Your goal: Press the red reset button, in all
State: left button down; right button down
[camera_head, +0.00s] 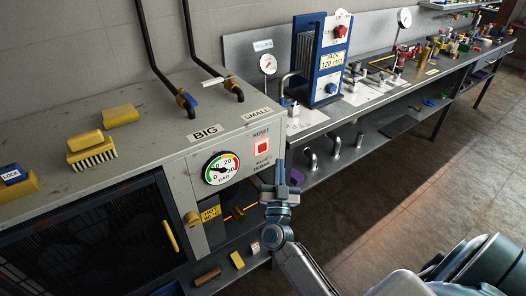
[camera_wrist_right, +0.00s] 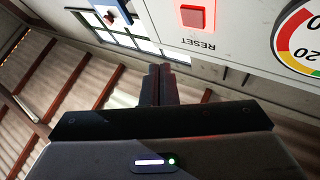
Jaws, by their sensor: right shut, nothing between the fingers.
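The red reset button (camera_head: 262,146) sits on the front panel of the grey cabinet, under the word RESET and right of a round pressure gauge (camera_head: 221,168). In the right wrist view the button (camera_wrist_right: 193,17) shows as a lit red square near the top, with the gauge (camera_wrist_right: 302,40) to its right. My right gripper (camera_head: 280,166) is just right of and below the button in the head view. Its fingers (camera_wrist_right: 159,72) are shut together and empty, and a gap shows between them and the button in the wrist view. My left gripper is not in view.
Yellow brushes (camera_head: 92,147) and two black pipes with valves (camera_head: 186,99) are on the cabinet top. A bench (camera_head: 350,112) with a blue stand (camera_head: 320,60) runs to the back right.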

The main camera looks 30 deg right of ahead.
aim_at(262, 148)
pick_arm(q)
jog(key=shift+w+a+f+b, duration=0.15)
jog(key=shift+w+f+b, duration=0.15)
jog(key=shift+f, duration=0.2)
pick_arm(e)
jog(key=w, duration=0.5)
jog(key=shift+w+a, duration=0.1)
jog(key=shift+a, duration=0.1)
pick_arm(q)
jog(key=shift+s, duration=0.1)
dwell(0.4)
pick_arm(e)
jog(key=shift+w, duration=0.1)
dwell(0.8)
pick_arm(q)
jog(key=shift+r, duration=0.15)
pick_arm(e)
jog(key=shift+w, duration=0.35)
